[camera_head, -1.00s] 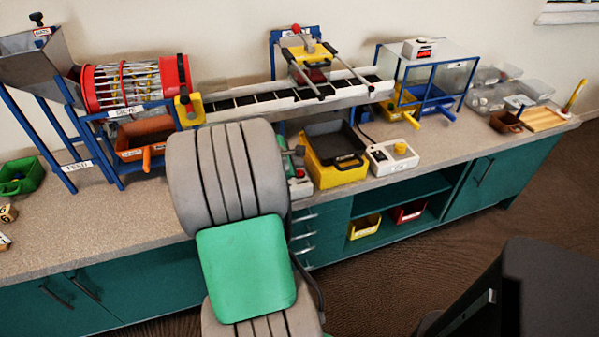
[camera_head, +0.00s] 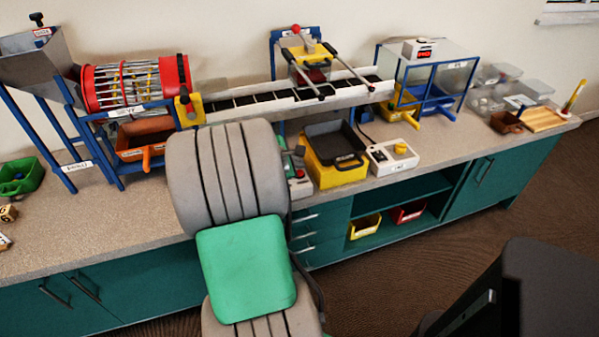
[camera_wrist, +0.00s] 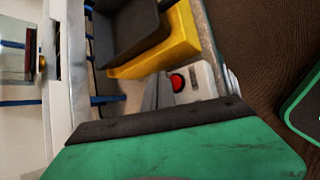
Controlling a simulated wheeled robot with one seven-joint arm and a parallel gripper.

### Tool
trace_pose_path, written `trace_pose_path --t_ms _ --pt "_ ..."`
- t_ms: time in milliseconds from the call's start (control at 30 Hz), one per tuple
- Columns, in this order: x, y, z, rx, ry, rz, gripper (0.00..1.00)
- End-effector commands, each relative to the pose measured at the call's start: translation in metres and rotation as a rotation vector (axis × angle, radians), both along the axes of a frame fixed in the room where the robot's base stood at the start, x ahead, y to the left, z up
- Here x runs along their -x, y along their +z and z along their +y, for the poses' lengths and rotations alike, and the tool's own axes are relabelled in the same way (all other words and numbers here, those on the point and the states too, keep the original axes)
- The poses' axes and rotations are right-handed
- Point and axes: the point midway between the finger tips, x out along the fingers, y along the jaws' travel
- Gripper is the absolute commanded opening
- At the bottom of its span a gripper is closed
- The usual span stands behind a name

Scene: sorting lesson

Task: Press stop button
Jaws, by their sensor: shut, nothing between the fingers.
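The red stop button (camera_wrist: 177,82) sits on a pale control box (camera_wrist: 205,83) in the wrist view. In the head view the button (camera_head: 299,174) and its box (camera_head: 301,188) show just right of my arm, at the bench's front. My gripper (camera_wrist: 158,91) is shut and empty, its grey fingers close beside the button, on its left in the wrist view. I cannot tell whether they touch the box. In the head view my arm hides most of the gripper; a grey tip shows above the button.
A yellow bin with a dark tray (camera_head: 338,172) stands right of the button box. A white box with a yellow knob (camera_head: 392,158) is further right. The conveyor (camera_head: 250,107) runs behind, and the red-ended drum (camera_head: 182,75) stands left.

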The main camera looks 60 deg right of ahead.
Motion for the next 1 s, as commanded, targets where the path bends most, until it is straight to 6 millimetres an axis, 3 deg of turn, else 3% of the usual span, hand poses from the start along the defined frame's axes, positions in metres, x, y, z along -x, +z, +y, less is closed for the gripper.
trace_pose_path --t_ms 1000 --pt "0.0 -0.01 0.0 0.0 0.0 0.0 0.0"
